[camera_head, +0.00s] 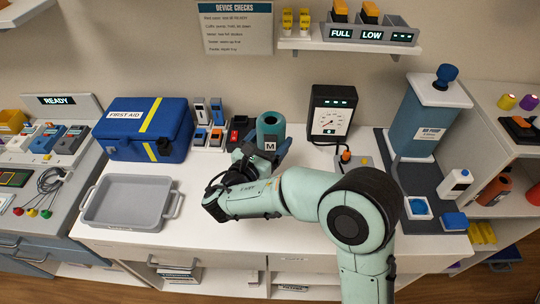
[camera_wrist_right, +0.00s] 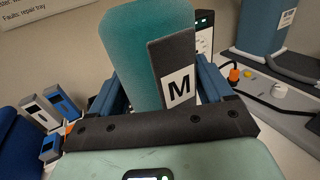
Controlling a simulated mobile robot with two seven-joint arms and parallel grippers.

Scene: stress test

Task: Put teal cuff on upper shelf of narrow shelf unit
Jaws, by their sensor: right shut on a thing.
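The teal cuff (camera_head: 271,125), a rolled cylinder with a dark strap and a white "M" label, is at the back of the white counter. My right gripper (camera_head: 268,147) is shut on it, its blue fingers on either side. The right wrist view shows the cuff (camera_wrist_right: 135,55) upright between the fingers (camera_wrist_right: 160,88); I cannot tell whether it touches the counter. A shelf unit (camera_head: 489,118) stands at the right edge, partly cut off; its upper level holds purple and yellow rolls (camera_head: 518,102). My left gripper is not in view.
A blue first aid case (camera_head: 125,132) and grey tray (camera_head: 128,203) are to the left. A gauge box (camera_head: 331,113) stands right of the cuff. A blue pump cylinder (camera_head: 416,120) and a bottle (camera_head: 456,184) stand before the shelf unit. A wall shelf (camera_head: 345,45) hangs above.

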